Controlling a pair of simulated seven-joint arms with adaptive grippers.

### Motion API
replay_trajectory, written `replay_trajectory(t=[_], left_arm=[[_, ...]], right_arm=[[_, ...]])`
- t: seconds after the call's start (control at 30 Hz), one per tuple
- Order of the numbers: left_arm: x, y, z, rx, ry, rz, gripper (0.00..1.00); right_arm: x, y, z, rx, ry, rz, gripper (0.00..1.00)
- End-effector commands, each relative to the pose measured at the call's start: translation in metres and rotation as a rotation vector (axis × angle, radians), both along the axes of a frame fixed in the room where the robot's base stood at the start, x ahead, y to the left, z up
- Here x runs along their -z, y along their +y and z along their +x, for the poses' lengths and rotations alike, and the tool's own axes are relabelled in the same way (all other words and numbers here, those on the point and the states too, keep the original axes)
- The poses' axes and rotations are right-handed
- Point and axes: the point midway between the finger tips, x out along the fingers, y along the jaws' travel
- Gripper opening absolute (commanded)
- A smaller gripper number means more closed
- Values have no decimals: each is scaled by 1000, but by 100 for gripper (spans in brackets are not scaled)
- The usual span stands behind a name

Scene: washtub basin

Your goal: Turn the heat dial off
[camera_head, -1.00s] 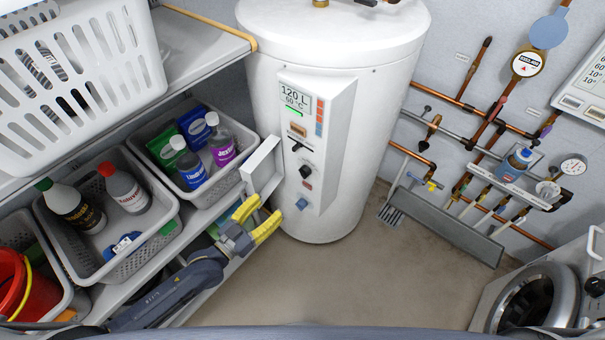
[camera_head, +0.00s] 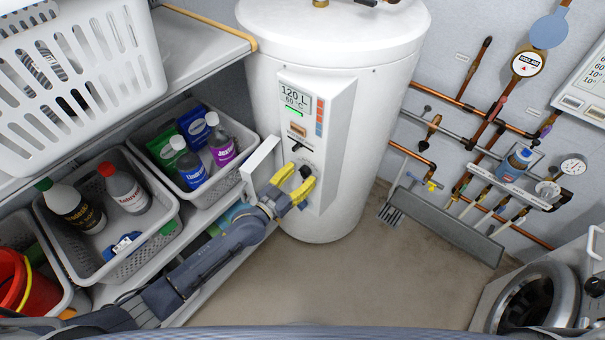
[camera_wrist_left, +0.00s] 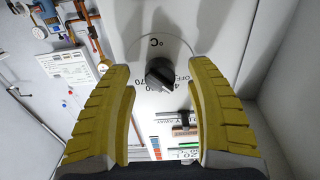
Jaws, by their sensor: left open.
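The heat dial is a small black knob (camera_head: 304,171) on the white control panel (camera_head: 328,118) of the water heater. In the left wrist view the dial (camera_wrist_left: 159,74) sits on a round scale with numbers, a °C mark and the word OFF. My left gripper (camera_head: 296,178) has yellow fingers and is open, with one finger on each side of the dial. In the left wrist view the fingers (camera_wrist_left: 162,85) stand apart from the knob, with gaps on both sides. My right gripper is not in view.
The white water heater tank (camera_head: 335,45) stands at the back. Grey baskets with bottles (camera_head: 110,262) sit on a shelf at left. Pipes and valves (camera_head: 478,140) line the right wall, and a washer (camera_head: 535,300) stands at lower right. The floor (camera_head: 350,285) is clear.

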Motion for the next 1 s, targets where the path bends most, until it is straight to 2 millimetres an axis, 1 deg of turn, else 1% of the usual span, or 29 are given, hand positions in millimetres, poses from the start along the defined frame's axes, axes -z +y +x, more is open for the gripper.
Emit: replay_trajectory(t=[0.2,0.53,1.0], left_arm=[[0,-6,7,0,1,-1,56],[0,-6,7,0,0,0,56],[0,-6,7,0,0,0,1]], right_arm=[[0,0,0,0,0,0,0],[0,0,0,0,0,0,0],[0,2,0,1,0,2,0]])
